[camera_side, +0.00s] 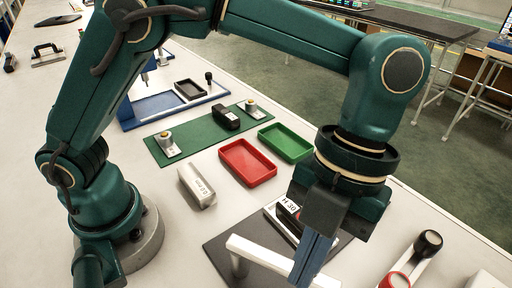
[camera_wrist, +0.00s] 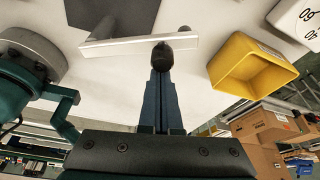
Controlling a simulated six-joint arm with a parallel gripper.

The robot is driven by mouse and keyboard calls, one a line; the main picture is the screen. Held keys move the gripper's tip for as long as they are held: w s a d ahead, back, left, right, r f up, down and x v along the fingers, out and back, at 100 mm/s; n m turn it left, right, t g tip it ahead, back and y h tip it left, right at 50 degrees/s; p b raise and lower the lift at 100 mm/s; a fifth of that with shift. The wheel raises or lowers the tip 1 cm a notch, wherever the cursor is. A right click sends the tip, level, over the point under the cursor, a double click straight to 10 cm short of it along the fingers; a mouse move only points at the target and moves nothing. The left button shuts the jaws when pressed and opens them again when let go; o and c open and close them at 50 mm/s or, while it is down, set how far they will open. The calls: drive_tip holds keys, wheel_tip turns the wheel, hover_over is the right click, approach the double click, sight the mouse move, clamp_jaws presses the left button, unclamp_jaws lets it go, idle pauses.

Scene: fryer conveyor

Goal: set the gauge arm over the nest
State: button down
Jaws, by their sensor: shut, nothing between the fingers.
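A white gauge arm (camera_side: 262,252) stands at the front edge of a dark grey plate (camera_side: 222,256) in the side view. It also shows as a white bar (camera_wrist: 115,45) in the wrist view, with a dark knob (camera_wrist: 178,62) near its right part. My gripper (camera_side: 304,272) has blue fingers, shut and empty, pointing down in front of the bar. In the wrist view the fingertips (camera_wrist: 161,74) overlap the knob; I cannot tell if they touch it. A block labelled "H 30" (camera_side: 288,206) lies on the plate, partly hidden by my gripper. I cannot make out the nest.
A red tray (camera_side: 248,180), a green tray (camera_side: 286,155) and a pale labelled block (camera_side: 196,188) lie behind the plate. A piece with a black knob (camera_side: 428,242) and a red ring stands at right. A yellow bin (camera_wrist: 246,91) shows in the wrist view.

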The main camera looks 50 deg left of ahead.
drive_tip(key=w+a+n+t+h, duration=0.2)
drive_tip(key=w+a+n, duration=0.5)
drive_tip(key=n, duration=0.6)
drive_tip(key=shift+a+t+h, duration=0.4)
drive_tip(key=shift+a, duration=0.15)
wheel_tip(320, 180, up, 10)
drive_tip(key=d, duration=0.1)
drive_tip(key=shift+s+f, duration=0.15)
drive_tip(key=shift+f, duration=0.1)
idle(0.7)
